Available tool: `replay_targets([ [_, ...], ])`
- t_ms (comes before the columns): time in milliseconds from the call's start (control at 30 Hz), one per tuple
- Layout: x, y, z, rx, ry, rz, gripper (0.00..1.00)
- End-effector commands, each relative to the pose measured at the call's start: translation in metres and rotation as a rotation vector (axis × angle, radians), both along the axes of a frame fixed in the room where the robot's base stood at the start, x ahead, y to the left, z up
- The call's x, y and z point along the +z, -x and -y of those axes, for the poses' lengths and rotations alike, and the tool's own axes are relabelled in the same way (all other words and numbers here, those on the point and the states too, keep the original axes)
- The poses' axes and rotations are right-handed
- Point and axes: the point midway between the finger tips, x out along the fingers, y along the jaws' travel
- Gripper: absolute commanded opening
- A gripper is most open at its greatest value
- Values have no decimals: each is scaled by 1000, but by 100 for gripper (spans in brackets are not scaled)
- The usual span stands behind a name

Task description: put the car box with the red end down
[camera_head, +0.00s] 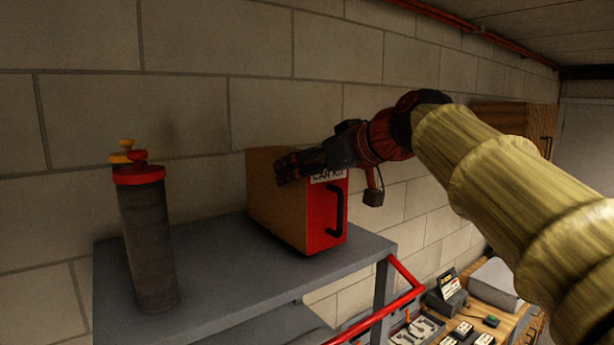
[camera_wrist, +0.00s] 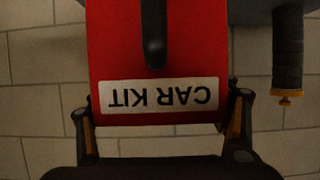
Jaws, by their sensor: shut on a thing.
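The car box (camera_head: 277,208) is a brown box with a red end that carries a black handle and a white "CAR KIT" label. It stands on the grey shelf (camera_head: 225,268), with the red end facing the right front. My gripper (camera_head: 300,165) is at the top of the box near the red end, with its fingers on either side. In the wrist view, the red end (camera_wrist: 112,55) fills the middle with the label upside down. The fingers of my gripper (camera_wrist: 160,112) are shut on the sides of the box near the label. The far end of the box is hidden.
A dark cylinder with a red rim (camera_head: 147,240) and red and yellow handles inside stands on the shelf to the left. A red rail (camera_head: 375,315) runs along the shelf's right side. A cluttered wooden workbench (camera_head: 510,325) is lower right. The block wall is close behind.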

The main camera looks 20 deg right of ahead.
Motion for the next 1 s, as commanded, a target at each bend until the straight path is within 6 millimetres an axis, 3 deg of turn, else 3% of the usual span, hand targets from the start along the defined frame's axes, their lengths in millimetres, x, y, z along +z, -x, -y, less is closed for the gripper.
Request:
replay_targets([
  [100, -12, 1, 0, -2, -2, 0, 16],
  [467, -15, 0, 0, -1, -1, 2, 16],
  [500, -16, 0, 0, -1, -1, 0, 76],
  [800, -15, 0, 0, -1, -1, 0, 93],
  [1000, -15, 0, 0, -1, -1, 0, 94],
])
